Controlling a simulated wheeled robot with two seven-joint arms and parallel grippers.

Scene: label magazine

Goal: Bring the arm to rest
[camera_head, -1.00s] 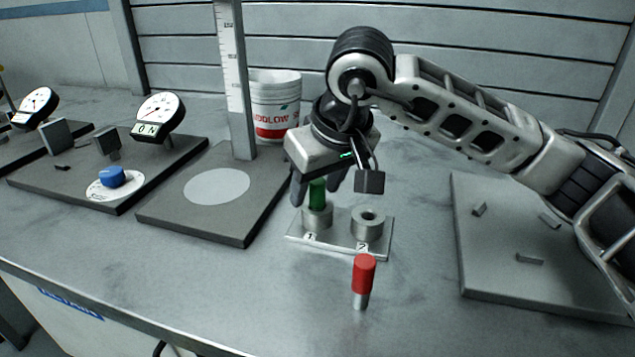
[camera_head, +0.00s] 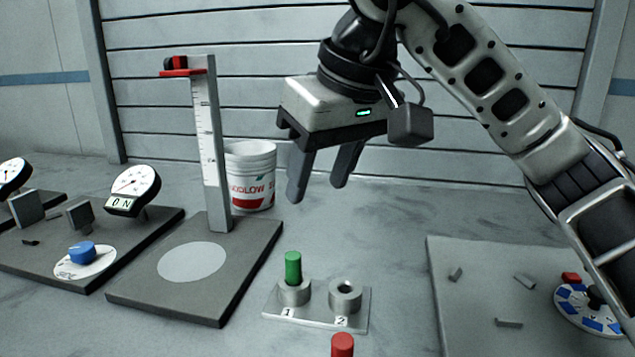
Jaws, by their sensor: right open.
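My right gripper (camera_head: 322,198) hangs open and empty in the air, fingers pointing down, in front of the slatted wall and above the small plate (camera_head: 318,317). The plate holds two round sockets marked 1 and 2. A green peg (camera_head: 293,267) stands upright in socket 1, below the gripper and apart from it. Socket 2 (camera_head: 345,297) is empty. A red peg (camera_head: 342,345) is partly cut off at the bottom edge, in front of the plate. My left gripper is not in view.
A dark board with an upright scale (camera_head: 212,150) and a white bucket (camera_head: 250,178) stand left of the gripper. Gauges and a blue knob (camera_head: 82,251) are at far left. A grey board (camera_head: 450,300) with a blue-white dial (camera_head: 590,318) lies at right.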

